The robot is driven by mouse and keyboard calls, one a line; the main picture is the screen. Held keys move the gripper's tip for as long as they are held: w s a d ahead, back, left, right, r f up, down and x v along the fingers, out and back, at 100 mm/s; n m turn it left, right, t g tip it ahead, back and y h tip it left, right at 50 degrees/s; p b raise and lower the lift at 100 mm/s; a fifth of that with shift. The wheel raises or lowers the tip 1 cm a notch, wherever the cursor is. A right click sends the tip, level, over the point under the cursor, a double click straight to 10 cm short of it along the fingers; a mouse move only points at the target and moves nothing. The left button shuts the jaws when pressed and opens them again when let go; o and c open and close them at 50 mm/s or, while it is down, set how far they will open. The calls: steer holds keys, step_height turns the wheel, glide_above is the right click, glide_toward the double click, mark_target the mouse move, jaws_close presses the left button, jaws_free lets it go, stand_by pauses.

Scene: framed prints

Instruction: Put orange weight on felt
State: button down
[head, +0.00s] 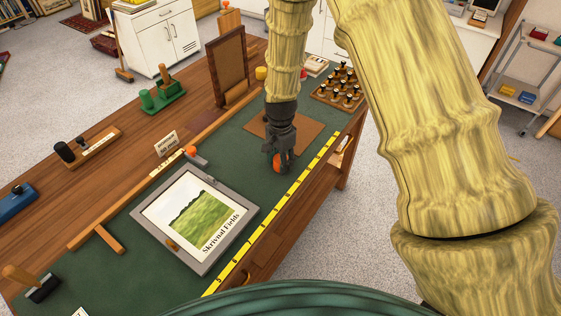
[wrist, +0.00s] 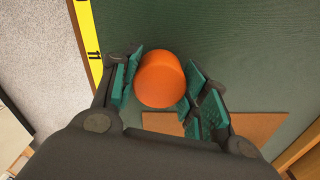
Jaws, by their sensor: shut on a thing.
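The orange weight (head: 277,162) is a short orange cylinder. It also shows in the wrist view (wrist: 161,79), between the green finger pads. My gripper (head: 281,160) is shut on it, over the green mat (head: 236,165) near the yellow ruler. In the wrist view my gripper (wrist: 158,85) has a pad on each side of the weight. I cannot tell whether the weight touches the mat. A flat brown square (head: 300,134) lies on the mat just behind my gripper; its edge shows in the wrist view (wrist: 260,128). I cannot tell which surface is the felt.
A grey frame with a landscape print (head: 195,218) lies front left on the mat. Another orange piece (head: 190,151) is by its far corner. The yellow ruler (head: 273,215) runs along the right edge. A rack of dark-topped pegs (head: 341,89) stands behind.

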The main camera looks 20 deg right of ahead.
steer(key=c, duration=0.8)
jaws_free()
steer(key=shift+o, duration=0.2)
steer(key=shift+r, duration=0.15)
step_height(320, 180, up, 12)
steer(key=b, duration=0.3)
steer(key=shift+b, duration=0.3)
